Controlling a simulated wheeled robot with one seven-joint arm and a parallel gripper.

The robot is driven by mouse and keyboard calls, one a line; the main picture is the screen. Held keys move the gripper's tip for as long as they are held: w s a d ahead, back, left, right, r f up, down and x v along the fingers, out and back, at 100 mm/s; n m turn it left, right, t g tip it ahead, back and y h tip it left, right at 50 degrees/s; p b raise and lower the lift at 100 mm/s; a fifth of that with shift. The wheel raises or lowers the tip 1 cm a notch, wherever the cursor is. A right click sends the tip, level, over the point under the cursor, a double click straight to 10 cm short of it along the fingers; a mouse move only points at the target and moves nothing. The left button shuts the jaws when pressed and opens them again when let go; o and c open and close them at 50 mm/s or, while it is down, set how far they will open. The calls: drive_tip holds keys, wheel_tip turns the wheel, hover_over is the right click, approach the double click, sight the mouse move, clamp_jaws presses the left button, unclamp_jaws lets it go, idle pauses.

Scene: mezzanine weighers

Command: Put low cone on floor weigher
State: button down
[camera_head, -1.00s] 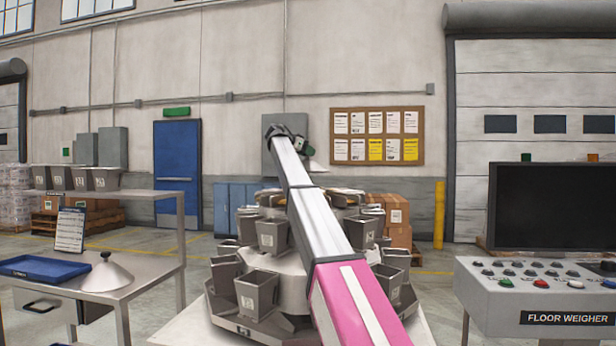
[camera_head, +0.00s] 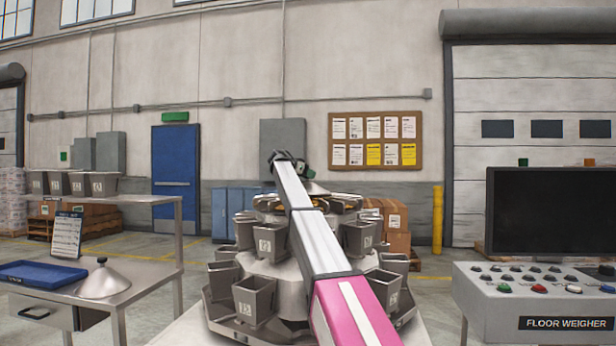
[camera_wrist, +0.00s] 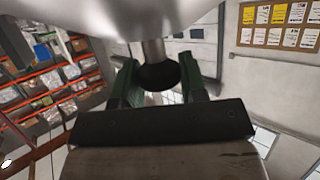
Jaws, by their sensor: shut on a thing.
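The floor weigher (camera_head: 282,287) stands in the middle of the head view, a round grey machine ringed with buckets and partly hidden by my arm. My gripper (camera_head: 304,169) is above its top. In the wrist view my gripper (camera_wrist: 158,88) has its green fingers shut on the dark knob of a pale metal cone, which I take as the low cone (camera_wrist: 150,15). In the head view only a small part of this cone (camera_head: 321,188) shows, just over the weigher's top. I cannot tell whether it touches.
Another metal cone (camera_head: 104,283) with a black knob stands on the left bench (camera_head: 150,284), beside a blue tray (camera_head: 42,272). A shelf with grey buckets (camera_head: 75,184) is above. The control console (camera_head: 540,300) with a dark screen stands at right.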

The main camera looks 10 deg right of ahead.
drive_tip(key=shift+f, duration=0.1)
drive_tip(key=c, duration=0.7)
unclamp_jaws()
drive_tip(key=v, duration=1.2)
